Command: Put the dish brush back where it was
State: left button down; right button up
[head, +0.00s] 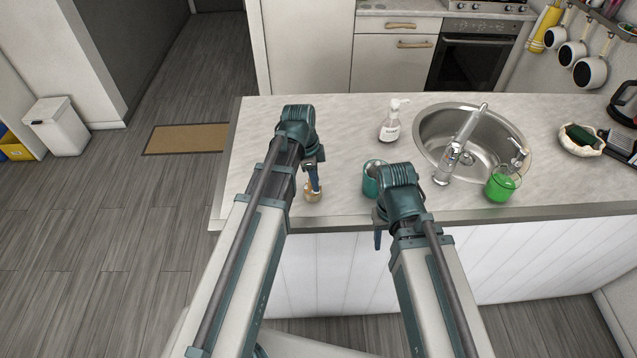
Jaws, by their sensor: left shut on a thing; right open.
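The dish brush (312,193) has a tan head that shows just below my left gripper, near the front edge of the counter at its left part. My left gripper (314,172) is shut on the brush and points down. Whether the brush head touches the counter I cannot tell. Much of the brush is hidden by the gripper. My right gripper (379,228) is open and empty, at the counter's front edge. A teal cup (370,184) stands on the counter just behind it, partly hidden by my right arm.
The counter (262,140) also holds a soap dispenser (390,124), a sink (487,154) with a faucet (457,150), a green-filled glass (501,185), a pale bowl with a sponge (580,140) and a dark rack (619,144). Free counter lies left of the dispenser.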

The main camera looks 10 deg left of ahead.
aim_at(308, 187)
pick_arm(q)
jog(key=shift+a, duration=0.15)
jog(key=shift+f, duration=0.15)
jog(key=c, duration=0.6)
grip_release()
jog(key=shift+c, duration=0.2)
notch_tip(308, 187, up, 12)
jog(key=a+p, duration=0.2)
jog(key=p, duration=1)
jog(key=s+d+n+y, duration=0.3)
jog(key=s+d+n, duration=0.8)
jog(key=s, duration=0.3)
jog(key=shift+s+d+g, duration=0.3)
jog(key=shift+d, duration=0.2)
